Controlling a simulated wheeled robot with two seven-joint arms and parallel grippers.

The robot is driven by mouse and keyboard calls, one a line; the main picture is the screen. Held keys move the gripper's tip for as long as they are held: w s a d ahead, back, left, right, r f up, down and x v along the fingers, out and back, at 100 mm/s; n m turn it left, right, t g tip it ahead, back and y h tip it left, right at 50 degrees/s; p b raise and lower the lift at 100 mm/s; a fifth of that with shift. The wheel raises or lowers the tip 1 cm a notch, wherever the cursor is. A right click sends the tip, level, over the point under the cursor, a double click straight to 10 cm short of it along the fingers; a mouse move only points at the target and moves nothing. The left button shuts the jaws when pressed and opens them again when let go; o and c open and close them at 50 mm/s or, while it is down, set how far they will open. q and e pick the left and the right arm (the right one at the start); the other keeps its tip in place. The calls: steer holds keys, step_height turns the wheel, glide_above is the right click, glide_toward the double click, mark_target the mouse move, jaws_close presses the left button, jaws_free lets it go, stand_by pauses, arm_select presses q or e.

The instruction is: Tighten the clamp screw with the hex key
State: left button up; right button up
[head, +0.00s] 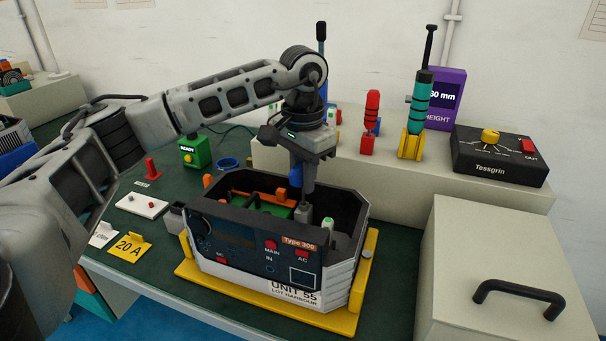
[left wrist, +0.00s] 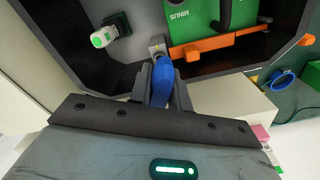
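The blue-handled hex key (head: 296,176) is upright between the fingers of my left gripper (head: 303,178), over the open case of the unit (head: 225,262). In the left wrist view the blue handle (left wrist: 162,82) sits between the two dark fingers (left wrist: 162,90), which are closed around it. Beyond the handle is a small grey clamp block (left wrist: 157,42); it also shows below the gripper in the head view (head: 303,213). The key's tip and the clamp screw are hidden, so I cannot tell whether they touch. My right gripper is not in view.
Inside the case are a green block marked MINUS (left wrist: 205,15), an orange bar (left wrist: 200,50) and a white-green terminal (left wrist: 103,37). The case stands on a yellow base (head: 210,285). A raised shelf (head: 380,180) behind holds tools and a black dial box (head: 497,157). A handled box (head: 510,260) stands right.

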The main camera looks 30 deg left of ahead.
arm_select(q)
steer(key=shift+o, duration=1.3)
steer(key=shift+s+d+f, duration=0.1)
steer(key=shift+s+f, duration=0.05)
steer(key=shift+f, duration=0.15)
steer(key=shift+r, duration=0.1)
steer(key=shift+r+p, duration=2.3)
steer(key=shift+r, duration=0.85)
